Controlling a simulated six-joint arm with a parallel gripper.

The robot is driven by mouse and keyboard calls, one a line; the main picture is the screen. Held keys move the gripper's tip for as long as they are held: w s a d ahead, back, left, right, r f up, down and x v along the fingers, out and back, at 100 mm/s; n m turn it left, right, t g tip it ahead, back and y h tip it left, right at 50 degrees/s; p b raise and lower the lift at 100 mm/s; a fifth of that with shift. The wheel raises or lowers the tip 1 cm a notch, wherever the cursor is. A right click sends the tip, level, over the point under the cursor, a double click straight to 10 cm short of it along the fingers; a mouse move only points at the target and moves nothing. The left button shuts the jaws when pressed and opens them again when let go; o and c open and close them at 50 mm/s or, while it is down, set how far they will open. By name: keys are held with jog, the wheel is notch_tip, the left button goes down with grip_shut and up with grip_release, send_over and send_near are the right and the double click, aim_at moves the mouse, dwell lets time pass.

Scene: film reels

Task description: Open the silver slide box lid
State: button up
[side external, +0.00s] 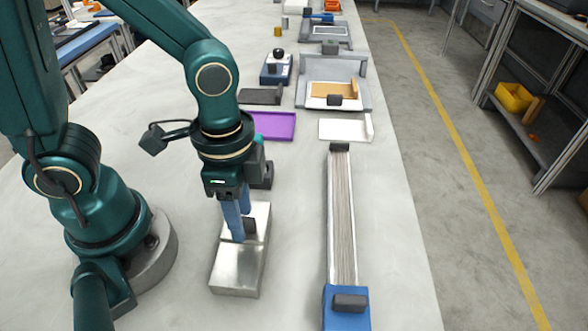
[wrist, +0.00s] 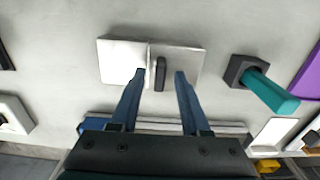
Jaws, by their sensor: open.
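The silver slide box (side external: 236,272) lies on the bench in front of my arm, and its top looks closed. In the wrist view the box (wrist: 118,62) shows two flat metal sections with a seam. A dark upright handle (side external: 250,226) stands on the lid section beside the seam; it also shows in the wrist view (wrist: 160,73). My gripper (wrist: 160,74) points down over the box with its blue fingers open. In the wrist view the fingertips lie on either side of the handle, with gaps. I cannot tell whether they touch the lid.
A long rail with a blue end (side external: 345,312) runs to the right. A purple tray (side external: 274,124) and grey trays lie farther back. Bare bench separates box and rail.

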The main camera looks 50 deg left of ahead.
grip_shut()
dwell(1.4)
